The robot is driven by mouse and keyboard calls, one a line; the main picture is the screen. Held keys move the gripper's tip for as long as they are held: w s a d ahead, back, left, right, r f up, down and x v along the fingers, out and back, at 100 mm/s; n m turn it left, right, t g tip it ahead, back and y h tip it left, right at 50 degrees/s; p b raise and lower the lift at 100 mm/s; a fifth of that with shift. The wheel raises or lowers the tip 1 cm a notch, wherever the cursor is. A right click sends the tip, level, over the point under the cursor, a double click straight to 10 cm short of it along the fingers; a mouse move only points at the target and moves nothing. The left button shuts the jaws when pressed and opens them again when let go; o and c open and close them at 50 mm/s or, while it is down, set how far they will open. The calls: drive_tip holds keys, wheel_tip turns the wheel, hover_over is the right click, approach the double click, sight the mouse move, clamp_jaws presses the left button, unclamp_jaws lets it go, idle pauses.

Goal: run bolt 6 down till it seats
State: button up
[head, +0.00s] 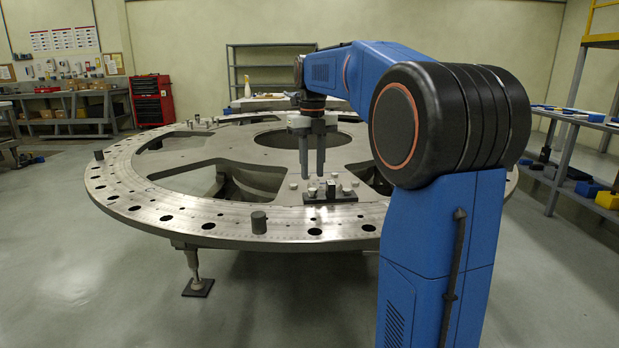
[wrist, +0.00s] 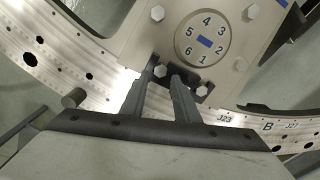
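A round dial (wrist: 204,38) numbered 1 to 6 lies on a flat plate (wrist: 135,35) with hex bolts around it. The bolt (wrist: 160,71) nearest the figure 6 shows between my fingertips in the wrist view; contact is not shown. My gripper (head: 312,176) points down above the bolt group, fingers apart, with a visible gap. It also shows in the wrist view (wrist: 166,73), reaching up from below. Bolt 1 (wrist: 201,90) is just right of my right finger. Bolt 5 (wrist: 157,13) and bolt 2 (wrist: 240,65) stand clear. How far bolt 6 is screwed in cannot be told.
The bolts sit on the large turret ring (head: 205,236), which has cut-outs and holes. A dark block (head: 331,196) stands beside the bolts, close to my fingers. A short dark peg (head: 259,222) stands on the ring's front edge. A red tool cabinet (head: 152,100) is at the back left.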

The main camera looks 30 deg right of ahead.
sight(313, 189)
wheel_tip(313, 189, down, 5)
drive_tip(key=shift+r, duration=0.2)
drive_tip(key=n, duration=0.3)
drive_tip(key=shift+n, duration=0.4)
drive_tip(key=n, duration=0.4)
drive_tip(key=shift+n, duration=0.4)
drive_tip(key=n, duration=0.3)
drive_tip(key=shift+n, duration=0.4)
drive_tip(key=n, duration=0.3)
drive_tip(key=shift+n, duration=0.4)
drive_tip(key=n, duration=0.4)
drive_tip(key=shift+n, duration=0.4)
drive_tip(key=n, duration=0.4)
drive_tip(key=shift+n, duration=0.4)
drive_tip(key=n, duration=0.4)
drive_tip(key=shift+n, duration=0.4)
drive_tip(key=n, duration=0.5)
